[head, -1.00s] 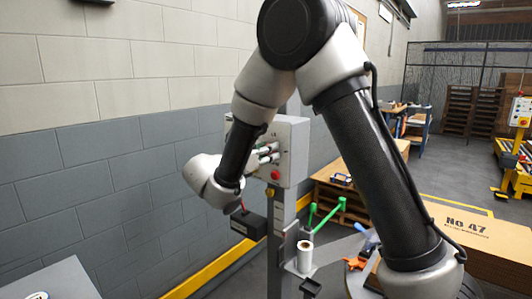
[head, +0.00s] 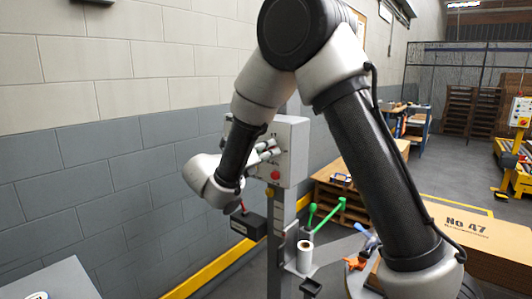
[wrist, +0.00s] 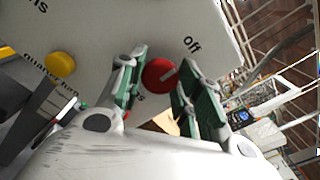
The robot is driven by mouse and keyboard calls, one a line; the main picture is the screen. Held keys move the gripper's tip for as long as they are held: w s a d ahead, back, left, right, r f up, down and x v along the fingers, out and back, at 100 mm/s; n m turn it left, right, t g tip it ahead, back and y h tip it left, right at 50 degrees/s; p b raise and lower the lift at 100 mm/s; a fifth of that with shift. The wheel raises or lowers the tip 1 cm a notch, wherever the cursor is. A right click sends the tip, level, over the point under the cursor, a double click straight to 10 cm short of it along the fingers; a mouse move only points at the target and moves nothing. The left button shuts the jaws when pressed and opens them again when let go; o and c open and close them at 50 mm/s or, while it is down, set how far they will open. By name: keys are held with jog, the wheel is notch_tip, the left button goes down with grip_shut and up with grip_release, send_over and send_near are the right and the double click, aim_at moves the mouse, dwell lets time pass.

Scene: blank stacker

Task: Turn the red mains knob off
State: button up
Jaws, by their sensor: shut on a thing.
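The red mains knob (wrist: 157,74) is round, with a pale line on its face, on a light grey panel (wrist: 215,25) in the wrist view. The line runs toward the right, on the side of the printed word "off"; I cannot tell if it lines up exactly. My gripper (wrist: 160,84) has its green-padded fingers on either side of the knob and is shut on it. In the head view my gripper (head: 268,151) is at the front of the grey box (head: 294,140). A red round part (head: 275,175) shows just below it there; I cannot tell whether it is the same knob.
A yellow button (wrist: 60,65) sits on the panel left of the knob. Below the box, a grey post (head: 281,240) carries a black box (head: 247,225) with a red lever. A white roll (head: 305,257) and green handles (head: 325,213) stand near. The block wall (head: 90,140) is behind.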

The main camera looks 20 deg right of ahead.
jog(key=o, duration=1)
jog(key=shift+o, duration=0.2)
jog(key=v, duration=1.2)
